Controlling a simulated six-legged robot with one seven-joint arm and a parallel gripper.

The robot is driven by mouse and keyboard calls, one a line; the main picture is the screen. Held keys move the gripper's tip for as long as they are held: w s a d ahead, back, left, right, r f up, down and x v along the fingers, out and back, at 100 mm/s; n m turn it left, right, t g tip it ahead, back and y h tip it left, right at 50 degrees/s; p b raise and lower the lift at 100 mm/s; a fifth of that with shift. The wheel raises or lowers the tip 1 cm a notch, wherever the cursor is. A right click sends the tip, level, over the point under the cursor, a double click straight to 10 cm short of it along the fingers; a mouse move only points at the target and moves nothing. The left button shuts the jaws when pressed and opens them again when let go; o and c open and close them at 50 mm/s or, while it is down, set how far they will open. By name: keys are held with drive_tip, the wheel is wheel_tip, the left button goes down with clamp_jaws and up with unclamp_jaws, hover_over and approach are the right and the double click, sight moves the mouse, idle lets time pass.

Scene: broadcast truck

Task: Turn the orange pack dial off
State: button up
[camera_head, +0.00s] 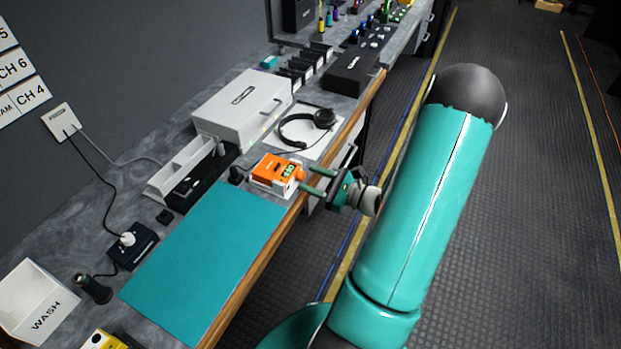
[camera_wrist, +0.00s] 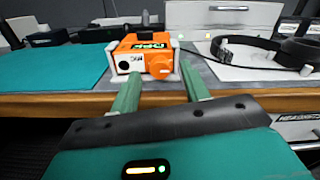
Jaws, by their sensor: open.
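The orange pack (camera_head: 275,174) sits on the grey counter near its wooden front edge, beside the teal mat. In the wrist view the orange pack (camera_wrist: 140,47) faces me, with a round orange dial (camera_wrist: 160,66) on the right of its front and a dark round socket on the left. The dial's setting cannot be read. My gripper (camera_head: 308,182) is open and empty, its two green fingers pointing at the pack's front. In the wrist view my gripper (camera_wrist: 160,82) has its fingers either side of the dial, short of it; contact does not show.
The teal mat (camera_head: 205,255) lies left of the pack. Headphones (camera_head: 307,127) rest on a white sheet behind it, near a white case (camera_head: 243,105). A black box with a plug (camera_head: 132,245) and a WASH bin (camera_head: 38,300) stand farther left. The wooden edge (camera_head: 265,255) runs below my fingers.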

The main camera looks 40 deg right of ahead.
drive_tip(key=v, duration=1.2)
drive_tip(key=shift+s, duration=0.35)
drive_tip(key=w+a+r+n+g+y, duration=0.25)
drive_tip(key=a+r+n+g, duration=0.25)
drive_tip(key=a+n+g, duration=0.4)
drive_tip(key=w+a+r+n+g+y, duration=0.1)
drive_tip(key=w+a+r+n+g, duration=0.3)
drive_tip(key=a+n, duration=0.5)
drive_tip(key=s+a+r+n+t+h, duration=0.1)
drive_tip(key=s+a+r+n+h, duration=0.2)
drive_tip(key=a+r+n+h, duration=0.6)
drive_tip(key=a+r+n, duration=0.2)
drive_tip(key=a+r, duration=0.2)
drive_tip(key=shift+s+a+n+t+h, duration=0.15)
drive_tip(key=shift+a+n+t+h, duration=0.15)
drive_tip(key=shift+n+h, duration=0.1)
